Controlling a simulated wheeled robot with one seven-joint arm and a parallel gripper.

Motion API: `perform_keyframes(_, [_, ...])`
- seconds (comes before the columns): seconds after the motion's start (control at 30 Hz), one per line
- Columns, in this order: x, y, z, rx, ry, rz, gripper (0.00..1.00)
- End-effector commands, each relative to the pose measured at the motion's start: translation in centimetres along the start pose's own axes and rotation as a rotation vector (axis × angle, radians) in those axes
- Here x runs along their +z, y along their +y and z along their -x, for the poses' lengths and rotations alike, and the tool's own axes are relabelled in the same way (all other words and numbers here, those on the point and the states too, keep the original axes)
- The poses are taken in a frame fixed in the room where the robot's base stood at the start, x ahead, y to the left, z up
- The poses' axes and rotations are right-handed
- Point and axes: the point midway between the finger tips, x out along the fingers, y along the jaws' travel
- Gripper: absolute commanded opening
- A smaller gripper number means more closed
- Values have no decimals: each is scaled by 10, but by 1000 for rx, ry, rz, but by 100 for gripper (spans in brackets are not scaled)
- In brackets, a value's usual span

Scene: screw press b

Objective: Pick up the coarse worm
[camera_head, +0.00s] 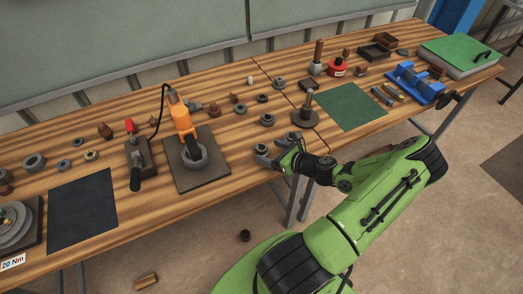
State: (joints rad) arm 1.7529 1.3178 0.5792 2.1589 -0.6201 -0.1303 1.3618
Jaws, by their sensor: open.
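I cannot tell for certain which thing is the coarse worm; no thread shows clearly at this size. A dark upright post (309,101) stands on a round base (305,119) near the table's front edge. Two short rods, one dark (381,97) and one brassy (393,92), lie beside the blue vise (415,83). My gripper (262,156) is open at the front edge of the table, left of and nearer than the post. Nothing shows between its fingers. My wrist and arm reach in from the right.
A green mat (351,107) lies right of the post. An orange-handled tool (182,120) stands on a dark plate (178,177) left of my gripper. Several small rings and nuts (267,119) lie behind it. A dark mat (82,212) is at left.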

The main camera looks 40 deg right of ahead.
Motion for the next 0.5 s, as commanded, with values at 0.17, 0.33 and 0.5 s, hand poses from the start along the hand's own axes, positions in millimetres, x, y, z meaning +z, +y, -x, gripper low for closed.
perform_keyframes(0.17, [-2, -2, -30, 2, -2, 2, 84])
perform_keyframes(0.33, [-2, -2, -53, 1, 0, 2, 84])
perform_keyframes(0.5, [-2, -3, -54, 0, 1, 1, 84])
